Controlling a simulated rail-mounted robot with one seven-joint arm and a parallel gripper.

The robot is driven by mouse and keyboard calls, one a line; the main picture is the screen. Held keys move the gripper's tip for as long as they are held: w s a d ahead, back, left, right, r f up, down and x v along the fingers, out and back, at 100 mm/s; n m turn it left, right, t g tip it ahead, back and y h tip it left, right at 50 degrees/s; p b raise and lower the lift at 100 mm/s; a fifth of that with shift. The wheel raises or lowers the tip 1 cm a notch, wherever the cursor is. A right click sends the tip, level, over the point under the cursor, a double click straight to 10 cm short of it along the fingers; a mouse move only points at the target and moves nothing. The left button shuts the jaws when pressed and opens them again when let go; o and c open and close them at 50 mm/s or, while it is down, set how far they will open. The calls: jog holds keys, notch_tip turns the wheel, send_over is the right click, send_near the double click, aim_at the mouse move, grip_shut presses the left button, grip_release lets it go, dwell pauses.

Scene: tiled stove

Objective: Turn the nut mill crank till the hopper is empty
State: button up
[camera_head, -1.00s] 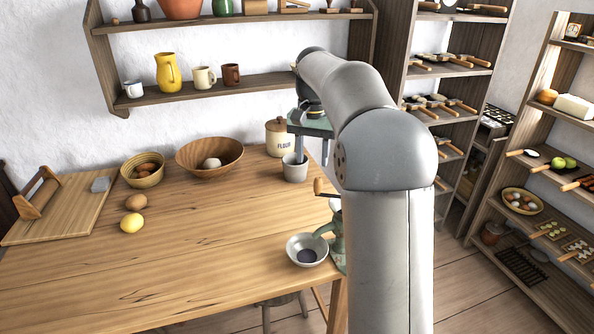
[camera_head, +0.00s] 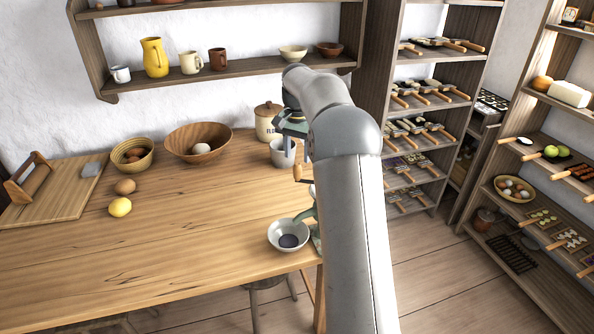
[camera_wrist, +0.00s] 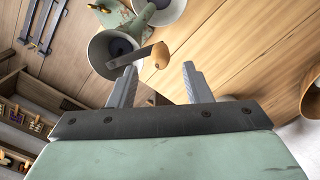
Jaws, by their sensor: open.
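The green nut mill (camera_head: 316,215) stands at the table's right edge, partly hidden behind my arm. Its crank handle has a wooden knob (camera_head: 297,172), which also shows in the wrist view (camera_wrist: 160,56). In the wrist view my gripper (camera_wrist: 160,76) is open and empty, and the knob appears between its fingertips, slightly beyond them. The mill's wide hopper (camera_wrist: 102,52) faces the camera with something dark inside; how much is unclear. A pale bowl (camera_head: 275,232) below the mill's front holds a dark patch of material.
A grey cup (camera_head: 280,156) and a flour canister (camera_head: 266,125) stand close behind my gripper. The table's front middle is clear.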

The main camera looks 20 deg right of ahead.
aim_at(297, 164)
notch_tip(297, 164, down, 7)
jog(key=shift+r+p, duration=0.2)
jog(key=shift+p, duration=0.1)
grip_shut()
